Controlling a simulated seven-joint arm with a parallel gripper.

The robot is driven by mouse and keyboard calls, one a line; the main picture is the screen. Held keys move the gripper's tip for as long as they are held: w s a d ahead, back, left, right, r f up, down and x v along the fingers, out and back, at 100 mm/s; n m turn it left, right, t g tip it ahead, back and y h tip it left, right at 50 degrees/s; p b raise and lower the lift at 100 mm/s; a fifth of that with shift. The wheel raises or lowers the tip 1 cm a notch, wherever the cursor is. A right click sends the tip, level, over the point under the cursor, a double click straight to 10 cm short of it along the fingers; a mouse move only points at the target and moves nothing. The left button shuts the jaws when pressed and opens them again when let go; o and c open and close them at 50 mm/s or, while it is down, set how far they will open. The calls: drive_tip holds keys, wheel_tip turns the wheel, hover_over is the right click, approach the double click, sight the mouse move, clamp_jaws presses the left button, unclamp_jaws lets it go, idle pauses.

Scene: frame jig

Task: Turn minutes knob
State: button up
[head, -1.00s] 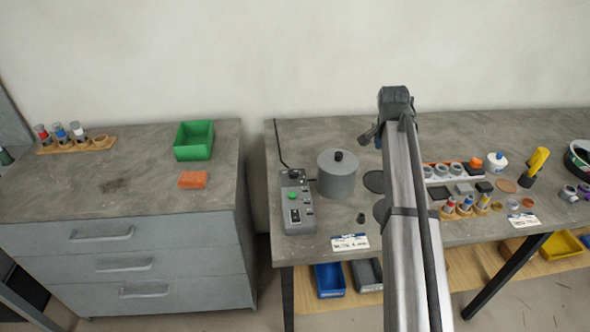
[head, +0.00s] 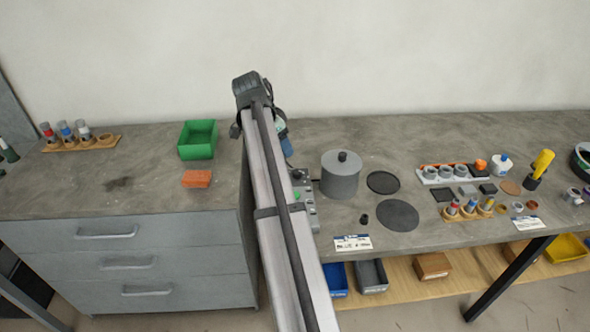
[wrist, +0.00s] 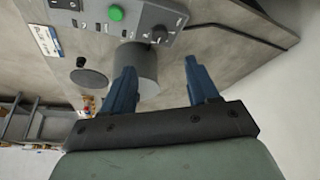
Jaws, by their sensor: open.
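The grey control box (head: 309,213) stands at the left end of the right table, largely hidden by my arm in the head view. In the wrist view the box (wrist: 183,12) shows a round green button (wrist: 116,12) and a dark round knob (wrist: 158,35). The labels are too small to read, so I cannot tell which control is the minutes knob. My gripper (wrist: 160,63) is open and empty, its blue fingers apart from the box and pointing towards it. In the head view my gripper is mostly hidden behind the arm.
A grey lidded cylinder (head: 340,177) stands right beside the box; it also shows near the left finger in the wrist view (wrist: 138,70). Dark discs (head: 397,215) lie to its right. A green bin (head: 198,139) and orange block (head: 197,178) are on the left cabinet.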

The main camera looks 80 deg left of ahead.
sight(297, 172)
drive_tip(key=x, duration=1.3)
drive_tip(key=shift+a+f, duration=0.1)
drive_tip(key=shift+f, duration=0.05)
drive_tip(key=shift+c, duration=0.2)
drive_tip(key=c, duration=1)
